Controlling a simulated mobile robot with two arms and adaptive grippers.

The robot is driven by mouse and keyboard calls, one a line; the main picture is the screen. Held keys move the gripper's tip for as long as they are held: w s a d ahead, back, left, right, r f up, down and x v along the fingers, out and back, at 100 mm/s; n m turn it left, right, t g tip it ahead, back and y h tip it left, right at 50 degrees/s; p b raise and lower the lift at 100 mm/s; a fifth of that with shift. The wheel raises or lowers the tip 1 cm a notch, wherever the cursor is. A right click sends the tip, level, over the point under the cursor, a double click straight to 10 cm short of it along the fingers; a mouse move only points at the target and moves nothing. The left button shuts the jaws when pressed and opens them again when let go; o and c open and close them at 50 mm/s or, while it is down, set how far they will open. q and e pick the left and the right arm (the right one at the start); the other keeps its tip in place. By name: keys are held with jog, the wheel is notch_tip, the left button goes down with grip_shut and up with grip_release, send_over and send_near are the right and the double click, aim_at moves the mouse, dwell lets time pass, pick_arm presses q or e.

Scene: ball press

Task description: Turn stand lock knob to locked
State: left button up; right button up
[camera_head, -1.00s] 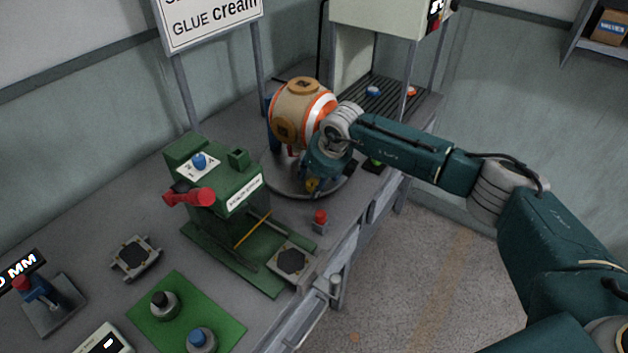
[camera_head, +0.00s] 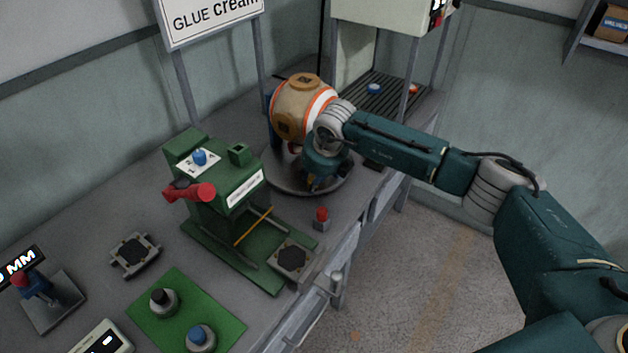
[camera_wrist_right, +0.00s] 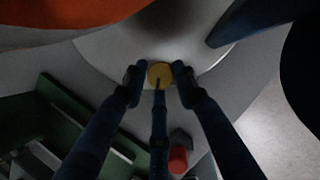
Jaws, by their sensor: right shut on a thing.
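The stand lock knob (camera_wrist_right: 159,74) is a small round yellow knob with a dark pointer line, seen in the right wrist view at the grey round base (camera_wrist_right: 113,43) of the stand. My right gripper (camera_wrist_right: 158,78) has its dark fingers closed around the knob's sides. In the head view my right gripper (camera_head: 318,180) points down at the front of the base, and its fingers mostly hide the knob. The stand carries a tan and white ball (camera_head: 297,108) with orange bands. My left gripper does not show.
A red button (camera_head: 321,215) on a grey block stands just in front of the base. A green press (camera_head: 215,190) with a red handle stands to the left. A green mat (camera_head: 180,325) with two knobbed pieces lies at the front. The bench edge runs close on the right.

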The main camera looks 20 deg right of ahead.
jog(key=shift+w+f+m+h+b, duration=0.1)
jog(key=shift+m+h+b, duration=0.5)
jog(key=shift+m, duration=0.4)
jog(key=shift+m+b, duration=0.65)
jog(key=shift+m, duration=0.35)
jog(key=shift+h, duration=0.3)
